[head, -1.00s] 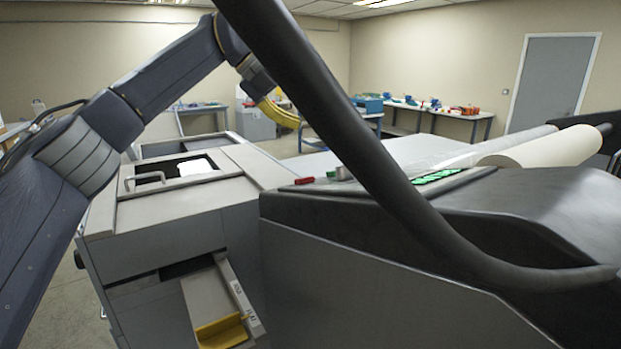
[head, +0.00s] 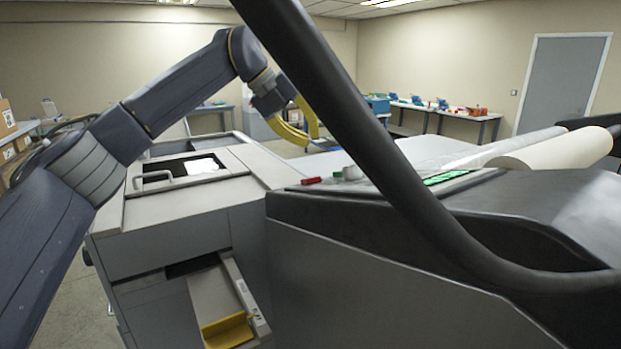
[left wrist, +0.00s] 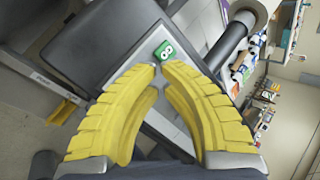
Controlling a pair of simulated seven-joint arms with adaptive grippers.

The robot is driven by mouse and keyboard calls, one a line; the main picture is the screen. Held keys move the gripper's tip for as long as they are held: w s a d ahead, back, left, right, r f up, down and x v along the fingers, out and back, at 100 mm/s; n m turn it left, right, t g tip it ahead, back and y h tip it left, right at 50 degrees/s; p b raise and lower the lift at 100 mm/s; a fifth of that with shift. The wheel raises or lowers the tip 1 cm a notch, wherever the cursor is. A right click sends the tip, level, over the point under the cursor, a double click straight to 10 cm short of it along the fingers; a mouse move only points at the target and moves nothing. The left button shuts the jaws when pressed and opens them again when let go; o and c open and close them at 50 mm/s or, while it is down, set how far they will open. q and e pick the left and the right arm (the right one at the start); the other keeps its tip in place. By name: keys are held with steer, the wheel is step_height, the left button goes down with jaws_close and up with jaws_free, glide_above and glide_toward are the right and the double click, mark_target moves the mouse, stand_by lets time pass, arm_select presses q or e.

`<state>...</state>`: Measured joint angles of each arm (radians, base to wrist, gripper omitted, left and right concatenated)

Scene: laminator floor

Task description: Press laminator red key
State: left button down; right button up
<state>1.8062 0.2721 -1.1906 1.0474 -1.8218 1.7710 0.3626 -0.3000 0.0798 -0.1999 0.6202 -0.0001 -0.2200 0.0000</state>
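The red key (head: 311,180) is a small red block on the near edge of the laminator top (head: 400,155) in the head view. A green key (head: 337,175) sits just right of it. My left gripper (head: 312,143), with curved yellow fingers, hangs above and beyond the red key, apart from it. In the left wrist view its fingertips (left wrist: 160,68) come together with nothing seen between them. A green key with a white symbol (left wrist: 166,50) lies just past the tips there. I cannot make out the red key in that view. My right gripper is not in view.
A thick dark tube (head: 345,110) crosses close in front of the head view. A pale roll (head: 550,150) lies at the right of the machine. A grey cabinet with a handle (head: 155,182) and an open drawer with a yellow tray (head: 228,330) stand at left.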

arm_select(q)
steer(key=shift+s+d+f, duration=0.15)
steer(key=shift+s+f, duration=0.1)
steer(key=shift+f, duration=0.6)
steer(key=shift+s+d+f, duration=0.2)
steer(key=shift+s+f, duration=0.1)
steer(key=shift+f, duration=0.55)
steer(key=shift+s+d+f, duration=0.15)
steer(key=shift+s+f, duration=0.1)
steer(key=shift+f, duration=0.8)
steer(key=shift+s+f, duration=0.15)
steer(key=shift+f, duration=0.05)
steer(key=shift+s+d+f, duration=0.15)
steer(key=shift+f, duration=0.3)
stand_by(0.6)
steer(key=shift+r, duration=0.15)
steer(key=shift+w+r, duration=0.3)
steer(key=shift+r, duration=0.4)
steer(key=shift+r, duration=0.1)
steer(key=shift+w+a+r, duration=0.2)
steer(key=shift+w+r, duration=0.05)
steer(key=shift+r, duration=0.5)
steer(key=shift+w+a+r, duration=0.2)
steer(key=shift+w+r, duration=0.05)
steer(key=shift+r, duration=0.5)
steer(key=shift+w+a+r, duration=0.2)
steer(key=shift+w+r, duration=0.05)
steer(key=shift+r, duration=0.5)
